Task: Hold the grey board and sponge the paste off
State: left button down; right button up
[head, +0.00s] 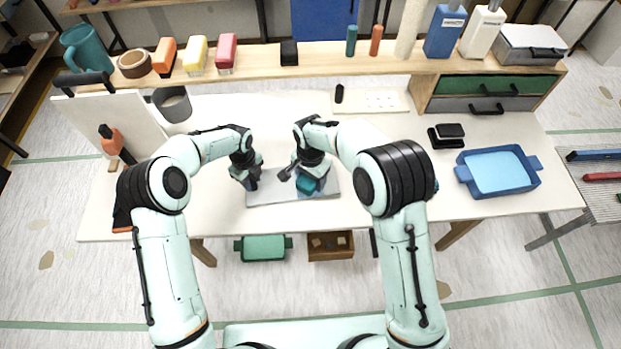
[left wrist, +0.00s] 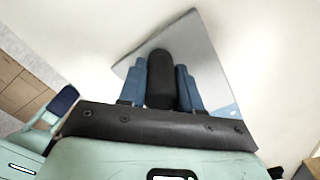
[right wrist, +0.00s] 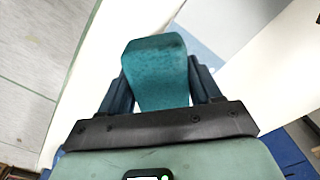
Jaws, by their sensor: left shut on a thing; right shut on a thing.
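The grey board (head: 270,193) lies flat on the white table near its front edge. My left gripper (head: 251,183) is shut on the black handle (left wrist: 161,80) at the board's left part; the board (left wrist: 204,48) spreads out beyond the fingers in the left wrist view. My right gripper (head: 312,177) is shut on a teal sponge (right wrist: 155,68), over the board's right part. The sponge also shows in the head view (head: 306,185). I cannot tell whether it touches the board. A pale bluish patch shows on the board in the right wrist view; whether it is paste is unclear.
A blue tray (head: 500,172) and a black block (head: 446,135) are at the right. A white panel (head: 108,128) with an orange-handled tool (head: 112,140) is at the left. A shelf (head: 330,62) with bottles and coloured blocks runs along the back.

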pick_arm(q)
jog(key=shift+f, duration=0.1)
pick_arm(e)
jog(key=shift+o, duration=1)
jog(key=shift+c, duration=0.5)
pick_arm(q)
jog(key=c, duration=0.7)
grip_release()
notch_tip(320, 180, up, 12)
jog(key=shift+r, duration=0.1)
jog(key=shift+s, duration=0.1)
pick_arm(e)
jog(key=shift+s+f, duration=0.1)
